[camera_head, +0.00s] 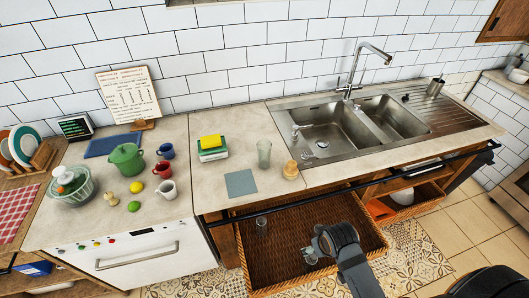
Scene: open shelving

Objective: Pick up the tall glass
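A tall, clear, greenish glass (264,153) stands upright on the counter, left of the sink. A smaller clear glass (262,227) is in the pulled-out wicker drawer (262,272) below the counter. My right gripper (312,250) is over the drawer, low and to the right of both glasses, apart from them. Small shiny shapes at its fingertips are too small to tell apart, so I cannot see whether it is open or holds something. My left gripper is out of view.
A grey-blue square mat (241,183) and a wooden-lidded jar (290,170) are near the tall glass. A yellow sponge (210,141) sits on a stack to its left. The sink (335,128) is to the right. Mugs (167,189) and a green pot (126,159) stand further left.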

